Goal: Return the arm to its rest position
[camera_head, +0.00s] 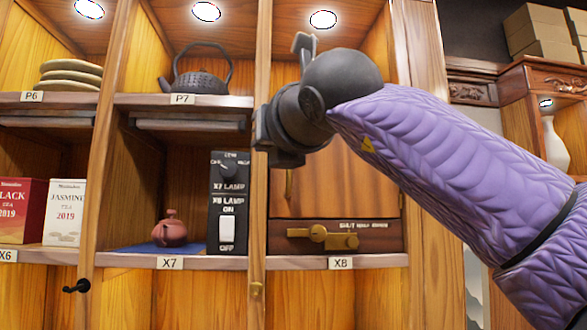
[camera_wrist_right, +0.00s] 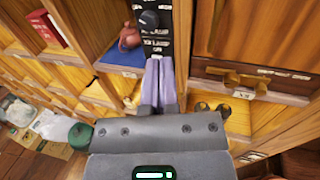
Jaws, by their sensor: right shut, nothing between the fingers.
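My right arm comes in from the right in the head view, with a purple padded sleeve (camera_head: 440,160) and a dark wrist (camera_head: 300,110) raised in front of the cabinet. Its fingers are not clearly seen there. In the right wrist view my right gripper (camera_wrist_right: 159,66) is shut and empty, its two fingers side by side. They point toward the shelf edge below the X7 lamp switch panel; I cannot tell whether they touch it. My left gripper is in neither view.
The cabinet holds a black switch panel (camera_head: 229,202), a reddish clay teapot (camera_head: 170,229) at X7, a dark kettle (camera_head: 203,73) at P7 and tea boxes (camera_head: 65,212). A brass latch (camera_head: 320,237) sits at X8. Shelf edges and uprights lie close to my right wrist.

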